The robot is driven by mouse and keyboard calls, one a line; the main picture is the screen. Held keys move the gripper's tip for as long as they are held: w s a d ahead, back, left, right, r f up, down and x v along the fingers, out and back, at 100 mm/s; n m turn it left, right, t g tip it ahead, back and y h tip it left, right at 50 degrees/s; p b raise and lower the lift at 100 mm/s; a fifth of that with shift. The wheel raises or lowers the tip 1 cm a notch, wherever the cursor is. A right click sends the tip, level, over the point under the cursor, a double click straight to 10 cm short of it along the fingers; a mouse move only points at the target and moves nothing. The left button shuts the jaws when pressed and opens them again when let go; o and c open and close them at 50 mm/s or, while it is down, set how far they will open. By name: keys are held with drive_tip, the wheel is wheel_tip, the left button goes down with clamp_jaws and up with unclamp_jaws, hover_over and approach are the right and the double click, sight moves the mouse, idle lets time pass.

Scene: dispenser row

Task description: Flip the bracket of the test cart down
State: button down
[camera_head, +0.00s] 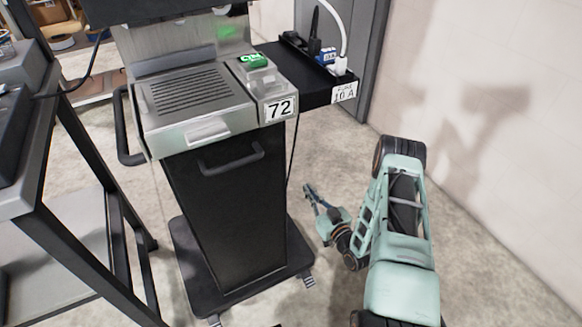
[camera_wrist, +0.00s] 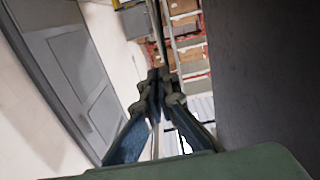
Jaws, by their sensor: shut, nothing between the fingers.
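The test cart (camera_head: 225,215) is a black column on a wheeled base with a metal top labelled 72. A black side shelf (camera_head: 305,90), labelled 10 A, sticks out level from its right side and carries a power strip with plugs. I cannot tell for sure whether this shelf is the bracket. My gripper (camera_head: 311,190) is shut and empty, low to the right of the cart's column and below the shelf, apart from both. In the wrist view my closed fingers (camera_wrist: 157,78) point past a dark panel (camera_wrist: 260,80), probably the cart's side.
A dark-framed table (camera_head: 35,190) stands close on the cart's left. A pale wall (camera_head: 480,120) is on the right, with a grey door (camera_wrist: 75,75) in the wrist view. Shelving with boxes (camera_wrist: 187,45) stands beyond. A thin cable hangs beside the column.

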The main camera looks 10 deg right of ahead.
drive_tip(key=shift+a, duration=0.1)
idle(0.3)
drive_tip(key=b+x, duration=0.4)
drive_tip(key=x, duration=1)
drive_tip(key=shift+b, duration=0.3)
